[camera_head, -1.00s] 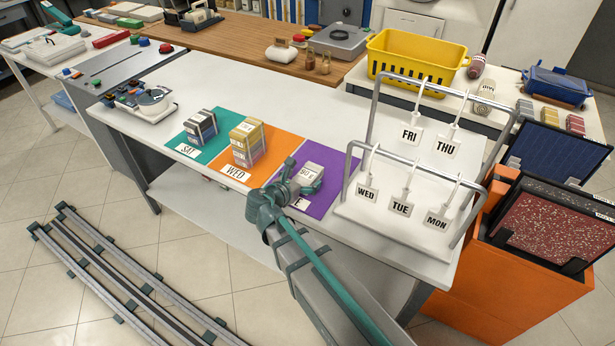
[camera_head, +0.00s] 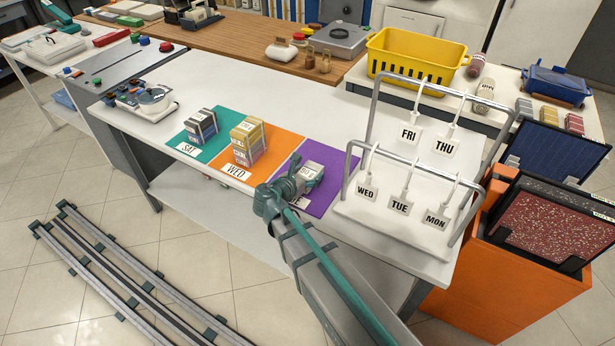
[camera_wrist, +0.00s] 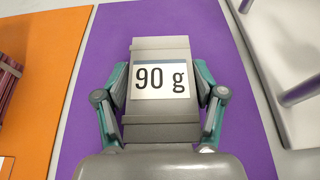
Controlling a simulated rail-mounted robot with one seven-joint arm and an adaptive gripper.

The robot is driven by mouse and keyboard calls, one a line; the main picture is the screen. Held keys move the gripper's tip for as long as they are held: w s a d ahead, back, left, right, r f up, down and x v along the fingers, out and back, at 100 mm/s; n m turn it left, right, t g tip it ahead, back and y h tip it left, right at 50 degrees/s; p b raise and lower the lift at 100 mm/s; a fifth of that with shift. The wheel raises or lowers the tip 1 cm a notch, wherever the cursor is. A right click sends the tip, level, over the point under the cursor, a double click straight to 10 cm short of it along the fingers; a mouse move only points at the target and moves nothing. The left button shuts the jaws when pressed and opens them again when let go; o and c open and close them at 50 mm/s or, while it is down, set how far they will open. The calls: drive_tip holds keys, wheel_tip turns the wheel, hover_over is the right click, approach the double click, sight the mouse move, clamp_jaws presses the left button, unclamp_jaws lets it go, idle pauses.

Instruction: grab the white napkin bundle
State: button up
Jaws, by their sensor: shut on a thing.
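A pale grey-white bundle (camera_head: 311,168) with a "90 g" label is at the purple mat (camera_head: 325,192) on the white table. In the wrist view the bundle (camera_wrist: 158,44) fills the middle, with the label facing the camera. My gripper (camera_wrist: 160,88) is shut on it, with one finger against each side. In the head view my gripper (camera_head: 300,180) is at the bundle's near side and hides its lower part. I cannot tell whether the bundle touches the mat or is slightly raised.
An orange mat with a yellow-topped stack (camera_head: 247,142) and a teal mat with a dark striped stack (camera_head: 201,127) lie to the left. A metal rack with day tags (camera_head: 398,206) stands close on the right. The table behind the mats is clear.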

drive_tip(key=shift+f, duration=0.15)
drive_tip(key=shift+r, duration=0.65)
drive_tip(key=c, duration=0.3)
drive_tip(key=s+r+b, duration=0.3)
drive_tip(key=s+r, duration=0.1)
drive_tip(key=s, duration=0.1)
drive_tip(key=s+r+b, duration=0.3)
drive_tip(key=s+r, duration=0.1)
drive_tip(key=r, duration=0.1)
drive_tip(key=shift+s+d+r+b, duration=0.1)
drive_tip(key=shift+s+b, duration=0.25)
drive_tip(key=shift+b, duration=0.05)
drive_tip(key=shift+c, duration=0.2)
